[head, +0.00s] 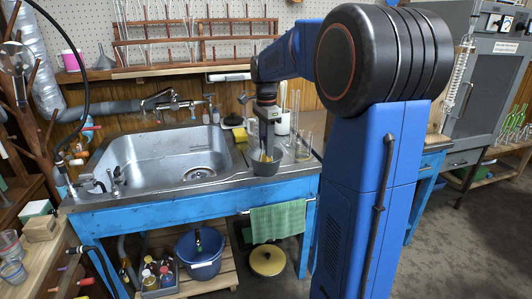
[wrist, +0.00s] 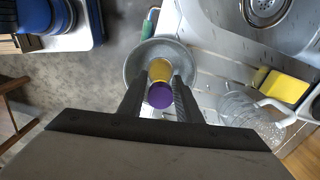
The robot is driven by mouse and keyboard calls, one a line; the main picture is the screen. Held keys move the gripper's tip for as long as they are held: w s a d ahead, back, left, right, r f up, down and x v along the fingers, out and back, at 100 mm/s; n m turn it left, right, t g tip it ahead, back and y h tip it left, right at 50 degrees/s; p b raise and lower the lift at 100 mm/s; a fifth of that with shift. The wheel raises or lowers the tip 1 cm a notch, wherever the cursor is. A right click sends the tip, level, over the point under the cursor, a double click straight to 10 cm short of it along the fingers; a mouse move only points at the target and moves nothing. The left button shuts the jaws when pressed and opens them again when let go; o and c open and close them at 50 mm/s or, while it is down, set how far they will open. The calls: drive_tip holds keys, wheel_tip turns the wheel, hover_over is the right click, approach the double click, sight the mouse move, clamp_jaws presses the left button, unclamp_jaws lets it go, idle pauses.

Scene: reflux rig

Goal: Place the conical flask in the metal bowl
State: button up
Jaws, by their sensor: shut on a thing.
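The metal bowl (head: 266,167) is on the counter at the right of the sink, and its rim also shows in the wrist view (wrist: 132,68). My gripper (head: 265,149) points down over it, and its fingers (wrist: 159,83) are shut on the flask. The flask (wrist: 160,70) shows yellow with a purple part at the near end, between the fingers and over the bowl's inside. I cannot tell whether the flask touches the bowl's bottom.
The steel sink (head: 165,158) is left of the bowl. Clear glassware (head: 303,148) stands close on the right, and a clear glass vessel (wrist: 245,112) shows in the wrist view. A yellow sponge (wrist: 284,87) lies nearby. A green towel (head: 278,220) hangs at the front edge.

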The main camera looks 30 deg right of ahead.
drive_tip(key=shift+f, duration=1.4)
drive_tip(key=shift+f, duration=0.1)
drive_tip(key=o, duration=1.1)
drive_tip(key=shift+f, duration=0.1)
